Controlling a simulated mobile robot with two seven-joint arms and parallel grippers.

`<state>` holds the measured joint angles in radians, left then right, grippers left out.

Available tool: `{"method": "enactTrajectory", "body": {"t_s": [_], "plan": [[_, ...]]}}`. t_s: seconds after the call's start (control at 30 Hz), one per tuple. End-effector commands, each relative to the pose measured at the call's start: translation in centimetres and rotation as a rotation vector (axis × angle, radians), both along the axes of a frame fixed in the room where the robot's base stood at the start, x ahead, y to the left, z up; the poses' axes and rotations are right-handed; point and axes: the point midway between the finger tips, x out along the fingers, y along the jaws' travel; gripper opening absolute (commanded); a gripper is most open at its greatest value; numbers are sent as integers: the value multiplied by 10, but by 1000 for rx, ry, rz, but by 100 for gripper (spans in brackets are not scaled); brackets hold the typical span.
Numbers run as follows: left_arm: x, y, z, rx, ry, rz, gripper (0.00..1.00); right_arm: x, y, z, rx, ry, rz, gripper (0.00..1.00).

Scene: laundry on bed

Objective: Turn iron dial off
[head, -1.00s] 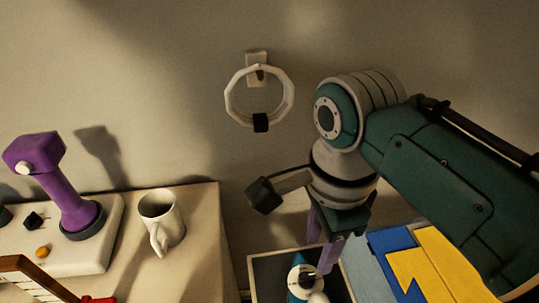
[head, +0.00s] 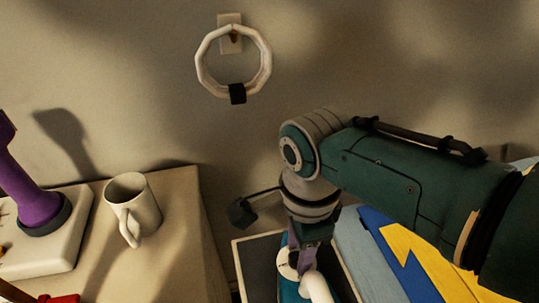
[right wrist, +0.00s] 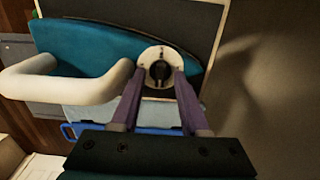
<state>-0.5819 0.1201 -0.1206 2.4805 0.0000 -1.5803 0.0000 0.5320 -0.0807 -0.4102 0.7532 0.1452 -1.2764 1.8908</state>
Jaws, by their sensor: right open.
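The iron (right wrist: 100,58) is teal with a white handle (right wrist: 62,85) and lies on a dark board. Its round white dial (right wrist: 158,68) has a black knob in the middle. In the head view, the iron's handle (head: 316,287) shows under my right gripper (head: 300,258), which partly hides the dial. In the right wrist view, my right gripper (right wrist: 160,72) is open, with one purple finger on each side of the dial. I cannot tell whether the fingers touch it. My left gripper is not in view.
A white mug (head: 133,208) stands on the beige table to the left, beside a purple joystick (head: 40,205) on a white base. A white ring (head: 266,62) hangs on the wall. Blue and yellow cloth (head: 405,245) lies right of the board (head: 243,262).

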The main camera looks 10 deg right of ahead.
Motion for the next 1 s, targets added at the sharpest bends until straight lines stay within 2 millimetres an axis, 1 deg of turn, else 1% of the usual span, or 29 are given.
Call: {"method": "enactTrajectory", "body": {"t_s": [0.07, 0.1, 0.4, 0.5, 1.0], "plan": [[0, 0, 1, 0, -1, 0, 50, 0, 0, 1, 0, 0, 0, 45], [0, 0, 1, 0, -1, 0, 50, 0, 0, 1, 0, 0, 0, 43], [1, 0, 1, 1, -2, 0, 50, 0, 0, 0, 0, 1, 1, 9], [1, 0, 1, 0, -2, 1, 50, 0, 0, 0, 0, 1, 1, 0], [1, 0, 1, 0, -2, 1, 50, 0, 0, 0, -1, 1, 7, 0]]}}
